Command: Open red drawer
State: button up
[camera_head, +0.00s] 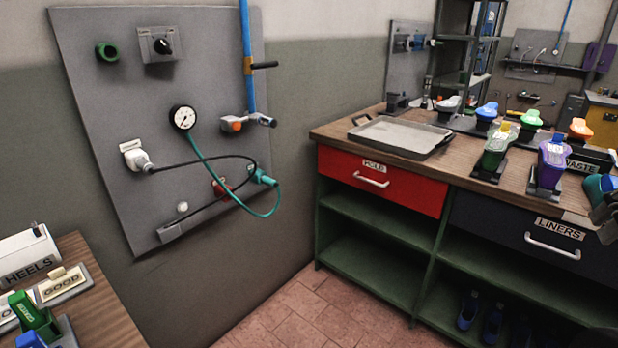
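The red drawer (415,194) sits under the left end of the wooden workbench top, with its front flush with the bench frame, so it is shut. It has a pale bar handle (371,180) and a small white label above it. The handle is clear, with nothing touching it. A dark grey jointed shape at the right edge looks like part of my gripper (606,214), cut off by the picture border. It is well to the right of the red drawer, near the dark drawer's upper right. Its fingers cannot be made out.
A metal tray (402,136) lies on the bench above the red drawer. A dark LINERS drawer (505,233) is to the right, with open green shelves (375,238) below. Several coloured shoe-like items stand on the bench. The tiled floor (320,312) before the red drawer is clear.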

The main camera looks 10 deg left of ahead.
aim_at(420, 192)
jog(key=u, duration=0.35)
jog(key=i+u, duration=0.4)
jog(key=i, duration=0.45)
